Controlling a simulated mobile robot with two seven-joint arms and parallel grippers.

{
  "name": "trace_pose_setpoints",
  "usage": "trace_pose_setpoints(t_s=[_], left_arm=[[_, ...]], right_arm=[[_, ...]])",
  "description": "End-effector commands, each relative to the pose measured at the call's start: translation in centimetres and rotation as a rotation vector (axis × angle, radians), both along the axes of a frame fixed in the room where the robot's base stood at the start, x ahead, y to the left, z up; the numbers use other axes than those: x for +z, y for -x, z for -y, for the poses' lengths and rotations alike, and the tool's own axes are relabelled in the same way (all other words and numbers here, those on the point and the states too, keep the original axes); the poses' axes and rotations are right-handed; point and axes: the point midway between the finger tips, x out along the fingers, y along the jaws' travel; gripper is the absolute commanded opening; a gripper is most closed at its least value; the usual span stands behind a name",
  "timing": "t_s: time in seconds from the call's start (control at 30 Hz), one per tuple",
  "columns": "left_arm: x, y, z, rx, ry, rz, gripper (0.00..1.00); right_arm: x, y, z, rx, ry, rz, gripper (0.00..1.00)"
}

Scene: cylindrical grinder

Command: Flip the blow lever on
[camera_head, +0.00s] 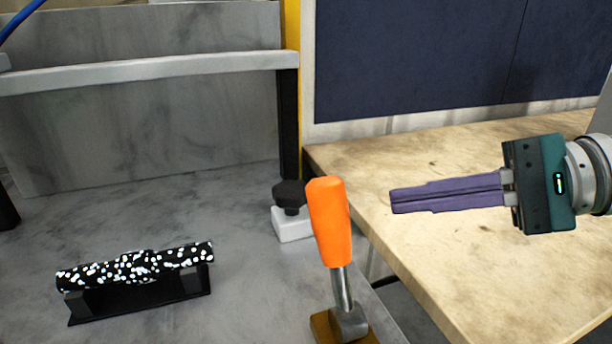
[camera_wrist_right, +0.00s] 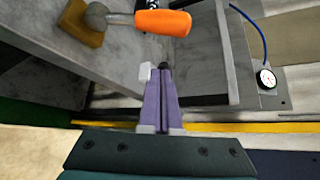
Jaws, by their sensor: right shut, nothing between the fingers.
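The blow lever has an orange handle (camera_head: 329,222) on a metal shaft, rising from a brass-coloured base (camera_head: 325,326) at the front of the grey machine table. It stands nearly upright, tilted slightly left at the top. In the right wrist view its orange handle (camera_wrist_right: 163,22) lies across the top, beyond the fingertips. My right gripper (camera_head: 393,201) has purple fingers, shut and empty. It points left and shows to the right of the handle, apart from it. In the right wrist view the closed fingers (camera_wrist_right: 160,70) point up the picture. My left gripper is not in view.
A black-and-white speckled workpiece (camera_head: 135,266) rests on a black holder (camera_head: 140,303) at left. A black knob (camera_head: 289,195) on a white block stands behind the lever. A wooden table (camera_head: 470,260) lies at right. A pressure gauge (camera_wrist_right: 266,78) shows in the wrist view.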

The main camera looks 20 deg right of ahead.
Motion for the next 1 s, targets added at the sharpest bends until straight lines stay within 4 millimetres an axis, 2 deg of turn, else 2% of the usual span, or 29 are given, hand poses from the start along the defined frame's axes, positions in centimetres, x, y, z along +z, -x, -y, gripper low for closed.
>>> trace_pose_setpoints(t_s=[0.47,0.6,0.73,1.0], left_arm=[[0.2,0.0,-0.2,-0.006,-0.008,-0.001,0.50],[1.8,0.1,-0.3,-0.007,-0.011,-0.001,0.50],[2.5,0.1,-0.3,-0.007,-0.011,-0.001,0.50],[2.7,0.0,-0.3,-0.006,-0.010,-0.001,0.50]], right_arm=[[-2.6,-4.6,-7.2,0.002,-0.003,0.003,0.00],[-1.5,-3.0,-7.2,0.001,0.003,-0.001,0.00],[-1.0,-1.8,-7.1,0.001,0.002,-0.002,0.00],[-0.8,-1.1,-7.1,0.000,0.002,0.001,0.00]])
